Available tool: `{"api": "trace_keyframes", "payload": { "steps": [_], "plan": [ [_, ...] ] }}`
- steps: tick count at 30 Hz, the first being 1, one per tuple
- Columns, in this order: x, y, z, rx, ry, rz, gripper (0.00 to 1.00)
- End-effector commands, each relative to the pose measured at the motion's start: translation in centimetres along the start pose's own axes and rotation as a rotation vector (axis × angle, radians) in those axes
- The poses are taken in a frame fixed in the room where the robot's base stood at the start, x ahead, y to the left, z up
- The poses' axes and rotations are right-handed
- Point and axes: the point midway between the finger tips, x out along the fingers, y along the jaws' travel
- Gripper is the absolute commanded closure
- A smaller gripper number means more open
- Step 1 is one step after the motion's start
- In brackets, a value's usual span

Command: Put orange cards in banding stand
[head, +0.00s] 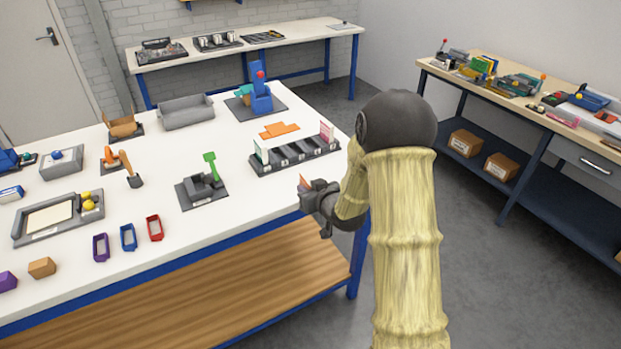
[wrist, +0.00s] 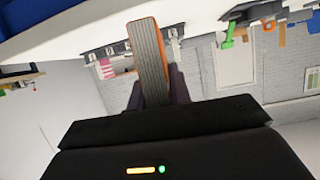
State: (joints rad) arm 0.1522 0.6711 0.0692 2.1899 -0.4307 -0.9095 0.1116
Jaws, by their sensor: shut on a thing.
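My gripper (head: 309,190) is shut on the orange cards (head: 304,182), over the near right edge of the white table. In the wrist view the orange cards (wrist: 148,60) are a thick upright stack with grey layered edges and an orange face, between the dark fingers (wrist: 155,92). A grey stand with a green lever (head: 203,187) sits on the table left of my gripper. A slotted grey rack (head: 295,160) lies behind my gripper, with a green card at its left end and pink cards at its right. I cannot tell which is the banding stand.
An orange flat piece (head: 279,130) lies behind the rack. A blue press (head: 259,97) stands on a dark base farther back. Small purple, blue and red bins (head: 155,228) line the front edge. White tabletop (head: 240,235) is clear near the front right.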

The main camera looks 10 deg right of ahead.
Motion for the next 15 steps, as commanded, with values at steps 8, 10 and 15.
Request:
{"api": "trace_keyframes", "payload": {
  "steps": [8,10,15],
  "plan": [
    [0.6,-0.7,4.1,0.025,0.000,0.036,1.00],
    [0.7,-0.8,5.2,0.032,0.000,0.048,1.00],
    [0.6,-0.8,8.4,0.048,-0.002,0.088,1.00]
  ]
}}
